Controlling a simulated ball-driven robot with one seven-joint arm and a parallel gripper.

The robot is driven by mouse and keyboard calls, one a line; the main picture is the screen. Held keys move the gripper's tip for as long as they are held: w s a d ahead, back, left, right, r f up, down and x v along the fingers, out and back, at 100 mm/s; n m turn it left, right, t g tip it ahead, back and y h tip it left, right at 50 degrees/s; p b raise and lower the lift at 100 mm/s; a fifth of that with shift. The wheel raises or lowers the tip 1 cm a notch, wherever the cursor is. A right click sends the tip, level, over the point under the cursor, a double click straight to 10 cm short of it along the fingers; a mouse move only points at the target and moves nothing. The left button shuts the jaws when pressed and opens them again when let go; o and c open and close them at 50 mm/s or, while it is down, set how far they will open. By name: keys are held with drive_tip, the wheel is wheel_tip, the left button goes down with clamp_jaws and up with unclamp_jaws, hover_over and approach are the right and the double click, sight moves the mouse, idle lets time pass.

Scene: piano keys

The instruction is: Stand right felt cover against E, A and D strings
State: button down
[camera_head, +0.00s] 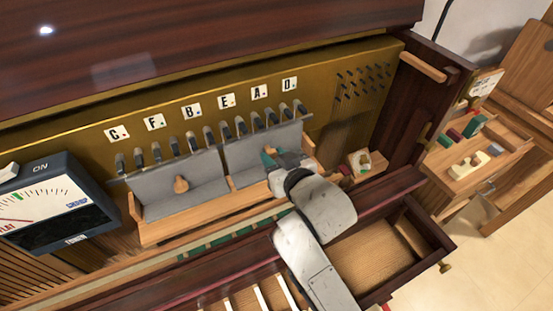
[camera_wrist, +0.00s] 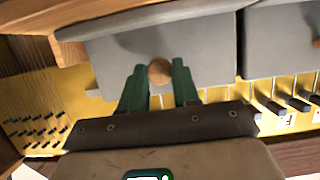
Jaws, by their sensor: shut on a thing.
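The right felt cover (camera_head: 247,153) is a grey panel with a round wooden knob, standing tilted in front of the tuning pins below the E, A and D labels. It also shows in the wrist view (camera_wrist: 205,55). My gripper (camera_head: 270,161) is at its face, with green fingers on either side of the knob (camera_wrist: 160,72), shut on it. In the head view, my gripper hides the knob and the cover's lower right part. I cannot tell whether the cover's back touches the strings. The E (camera_head: 227,101), A (camera_head: 258,91) and D (camera_head: 289,84) labels sit above its top edge.
A wooden ledge (camera_head: 190,220) runs below both. A tuner meter (camera_head: 50,205) is at left; a small wooden box (camera_head: 375,169) and an open drawer (camera_head: 360,262) are at right.

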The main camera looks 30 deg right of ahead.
drive_tip(key=shift+w, duration=0.1)
drive_tip(key=c, duration=0.7)
unclamp_jaws()
drive_tip(key=shift+c, duration=0.2)
drive_tip(key=p+v, duration=0.2)
drive_tip(key=v, duration=0.6)
drive_tip(key=shift+s+f, duration=0.3)
